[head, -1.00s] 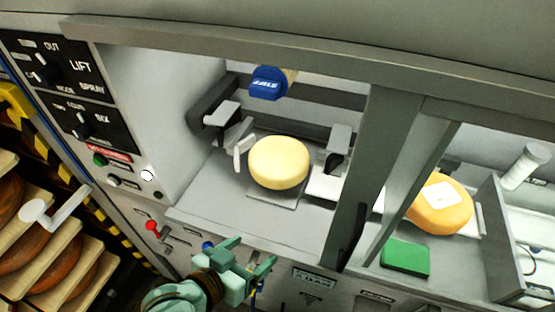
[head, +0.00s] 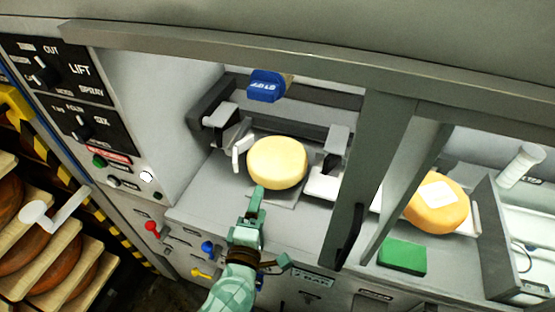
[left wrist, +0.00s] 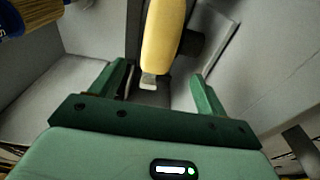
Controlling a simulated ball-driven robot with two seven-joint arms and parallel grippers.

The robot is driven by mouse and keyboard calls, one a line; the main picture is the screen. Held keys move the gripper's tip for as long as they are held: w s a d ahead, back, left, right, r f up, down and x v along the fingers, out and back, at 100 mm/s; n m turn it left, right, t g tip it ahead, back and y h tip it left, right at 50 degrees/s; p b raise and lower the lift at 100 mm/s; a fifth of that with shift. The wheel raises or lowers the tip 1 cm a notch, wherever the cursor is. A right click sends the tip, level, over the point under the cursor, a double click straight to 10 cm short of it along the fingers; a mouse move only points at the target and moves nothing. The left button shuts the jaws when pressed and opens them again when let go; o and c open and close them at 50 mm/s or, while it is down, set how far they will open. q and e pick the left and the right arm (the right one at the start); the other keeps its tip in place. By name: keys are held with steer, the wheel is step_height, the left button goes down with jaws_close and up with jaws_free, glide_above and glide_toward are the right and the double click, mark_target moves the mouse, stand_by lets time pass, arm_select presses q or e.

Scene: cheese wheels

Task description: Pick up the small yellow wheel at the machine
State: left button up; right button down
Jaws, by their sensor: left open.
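The small yellow wheel (head: 277,162) rests on a small plate in the machine's bay, between two grey clamp-like parts. In the left wrist view the wheel (left wrist: 163,35) shows nearly edge-on, ahead of my fingers and roughly between them. My left gripper (head: 257,195) is just in front of the wheel's near edge in the head view. In the left wrist view its two green fingers (left wrist: 158,88) are apart, with nothing held between them. Whether a finger touches the wheel cannot be told. My right gripper is out of view.
A blue-handled brush (head: 267,86) hangs above and behind the wheel. A grey post (head: 370,160) divides off the right bay, with an orange labelled wheel (head: 437,203) and a green block (head: 402,257). Coloured knobs line the front panel, including a red one (head: 152,227).

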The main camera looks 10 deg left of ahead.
mark_target(266, 183)
arm_select(q)
steer(key=w, duration=0.7)
steer(key=shift+w+d+r, duration=0.1)
steer(key=shift+w+d, duration=0.25)
steer(key=shift+s, duration=0.1)
steer(key=c, duration=1.5)
steer(key=shift+r, duration=0.15)
jaws_close()
step_height(266, 183, up, 10)
steer(key=p, duration=0.7)
steer(key=shift+p, duration=0.3)
